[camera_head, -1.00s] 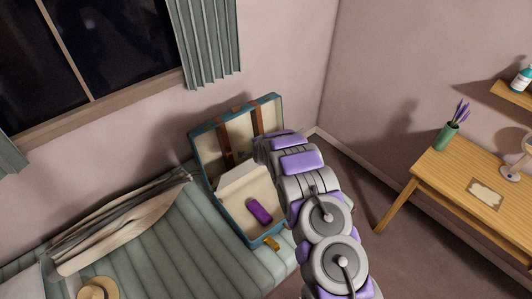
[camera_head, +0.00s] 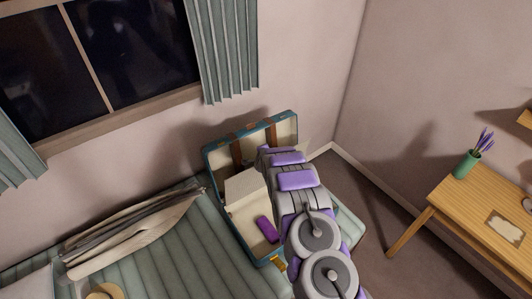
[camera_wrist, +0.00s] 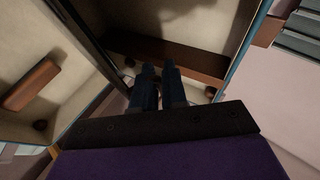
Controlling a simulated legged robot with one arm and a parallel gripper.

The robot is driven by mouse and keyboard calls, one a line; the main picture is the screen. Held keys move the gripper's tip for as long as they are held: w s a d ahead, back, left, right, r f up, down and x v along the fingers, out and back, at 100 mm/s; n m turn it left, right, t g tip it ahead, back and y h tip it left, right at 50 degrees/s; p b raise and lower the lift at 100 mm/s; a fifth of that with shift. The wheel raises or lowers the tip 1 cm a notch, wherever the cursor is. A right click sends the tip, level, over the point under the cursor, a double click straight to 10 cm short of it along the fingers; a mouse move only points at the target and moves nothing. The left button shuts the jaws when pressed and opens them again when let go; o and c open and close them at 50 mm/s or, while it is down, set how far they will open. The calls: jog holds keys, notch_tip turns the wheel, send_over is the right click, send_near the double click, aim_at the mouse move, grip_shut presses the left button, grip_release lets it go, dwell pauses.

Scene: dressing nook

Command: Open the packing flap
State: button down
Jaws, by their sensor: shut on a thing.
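The open suitcase (camera_head: 238,235) is blue with a cream lining and lies on the bench, its lid (camera_head: 283,129) raised at the back with brown straps. The cream packing flap (camera_head: 242,187) stands tilted inside it, below the lid. In the wrist view my gripper (camera_wrist: 158,72) shows two dark fingers close together inside the suitcase, in front of a brown strip (camera_wrist: 190,60). They are shut on what seems to be the flap; the contact itself is too dark to see clearly.
Folded clothes (camera_head: 135,235) and a straw hat (camera_head: 104,292) lie on the green bench (camera_head: 190,265) to the left. A wooden table (camera_head: 470,205) with a green vase (camera_head: 467,164) stands at the right, with open floor between.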

jog(key=shift+a, duration=0.1)
jog(key=c, duration=1.5)
grip_release()
jog(key=b+v, duration=0.1)
jog(key=v, duration=1.6)
jog(key=shift+s+r+b, duration=0.15)
jog(key=shift+b, duration=0.15)
